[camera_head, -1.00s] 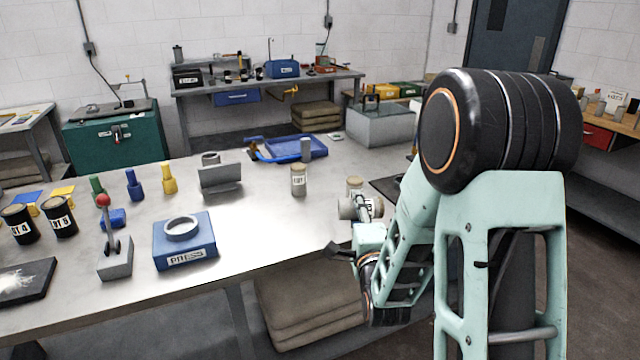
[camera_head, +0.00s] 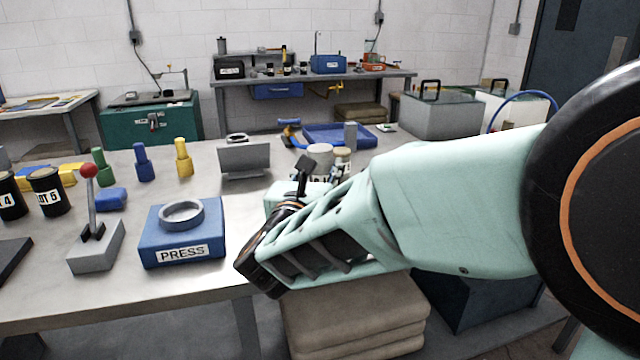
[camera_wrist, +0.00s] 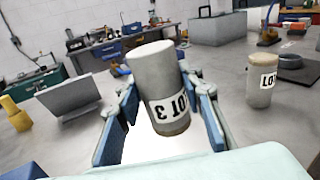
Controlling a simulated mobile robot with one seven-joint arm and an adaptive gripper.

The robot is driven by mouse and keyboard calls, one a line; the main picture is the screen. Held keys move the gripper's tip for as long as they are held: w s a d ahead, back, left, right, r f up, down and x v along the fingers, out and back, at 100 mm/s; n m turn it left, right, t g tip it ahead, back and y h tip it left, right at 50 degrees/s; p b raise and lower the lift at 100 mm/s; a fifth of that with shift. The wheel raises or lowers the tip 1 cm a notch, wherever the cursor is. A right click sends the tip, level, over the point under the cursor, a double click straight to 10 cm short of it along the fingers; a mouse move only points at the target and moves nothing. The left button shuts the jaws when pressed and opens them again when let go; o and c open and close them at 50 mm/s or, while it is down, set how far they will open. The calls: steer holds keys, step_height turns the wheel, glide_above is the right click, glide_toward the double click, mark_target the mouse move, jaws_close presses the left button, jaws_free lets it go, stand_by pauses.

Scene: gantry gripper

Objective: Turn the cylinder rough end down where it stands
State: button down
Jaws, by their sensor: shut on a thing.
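My gripper (camera_wrist: 158,115) is shut on a pale grey cylinder (camera_wrist: 153,72), its blue pads on either side. The cylinder's LOT 3 label is upside down. Its plain grey end is up and its brownish, rough-looking end is down, with a slight tilt in the wrist view. I cannot tell whether its lower end touches the table. In the head view the held cylinder (camera_head: 319,157) shows its grey top, and my arm hides its lower part.
Another brown-topped LOT cylinder (camera_wrist: 261,82) stands to the right in the wrist view. A grey angled block (camera_head: 245,160), a blue tray (camera_head: 325,140) and a blue PRESS block (camera_head: 183,235) stand on the bench. The bench between the press and angled block is clear.

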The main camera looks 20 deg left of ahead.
steer(key=shift+m, duration=0.3)
steer(key=shift+s+a+f+b, duration=0.15)
steer(key=shift+a+f+b, duration=0.25)
steer(key=shift+f, duration=0.6)
steer(key=shift+s+a+f+b, duration=0.2)
steer(key=shift+a+f+b, duration=0.15)
steer(key=shift+f, duration=0.7)
steer(key=shift+s+a+f+b, duration=0.15)
steer(key=shift+a+f+b, duration=0.25)
steer(key=shift+f, duration=0.6)
steer(key=shift+f+b, duration=0.65)
steer(key=shift+b, duration=0.35)
steer(key=c, duration=1.3)
jaws_free()
steer(key=shift+o, duration=0.3)
steer(key=shift+f, duration=0.15)
steer(key=shift+s, duration=0.1)
